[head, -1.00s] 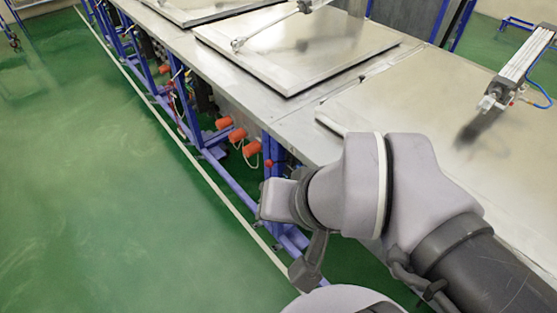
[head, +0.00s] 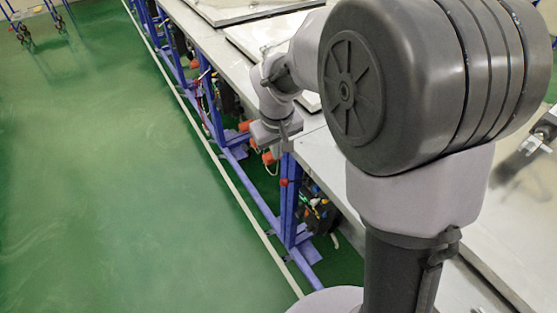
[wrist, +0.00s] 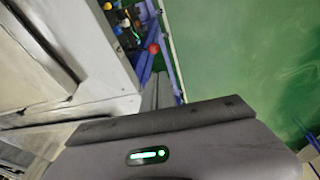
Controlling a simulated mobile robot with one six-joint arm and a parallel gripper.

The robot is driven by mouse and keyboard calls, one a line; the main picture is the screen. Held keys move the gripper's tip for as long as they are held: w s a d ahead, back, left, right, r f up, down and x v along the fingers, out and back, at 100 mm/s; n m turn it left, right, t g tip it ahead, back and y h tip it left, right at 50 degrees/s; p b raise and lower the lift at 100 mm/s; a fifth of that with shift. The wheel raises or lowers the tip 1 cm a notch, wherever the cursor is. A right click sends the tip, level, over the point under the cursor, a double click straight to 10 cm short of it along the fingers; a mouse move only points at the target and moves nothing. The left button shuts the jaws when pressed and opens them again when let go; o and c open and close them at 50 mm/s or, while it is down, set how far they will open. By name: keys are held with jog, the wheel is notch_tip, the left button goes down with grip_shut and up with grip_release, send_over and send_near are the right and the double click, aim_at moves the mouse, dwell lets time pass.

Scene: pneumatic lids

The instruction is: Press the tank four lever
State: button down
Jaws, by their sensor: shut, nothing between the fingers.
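Several metal tanks with flat lids stand in a row in the head view, one lid (head: 232,8) at the far end. A small red knob (head: 284,182) sits on a blue frame post below the tank edge. A red ball knob (wrist: 153,48) also shows in the wrist view, beside coloured fittings. I cannot tell which part is the tank four lever. My gripper (head: 270,138) hangs low beside the tank row in the head view. In the wrist view its dark fingers (wrist: 156,92) look shut and empty, apart from the red knob.
Orange parts (head: 245,126) and valve fittings with hoses (head: 320,212) sit under the tank edge among blue frame legs (head: 288,205). A pneumatic cylinder (head: 533,142) stands at the right.

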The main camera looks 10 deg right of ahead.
jog(key=b, duration=0.6)
send_near(282, 182)
jog(key=w+x, duration=0.1)
jog(key=x, duration=0.4)
jog(key=shift+d+f, duration=0.15)
jog(key=shift+f, duration=0.45)
jog(key=shift+w, duration=0.1)
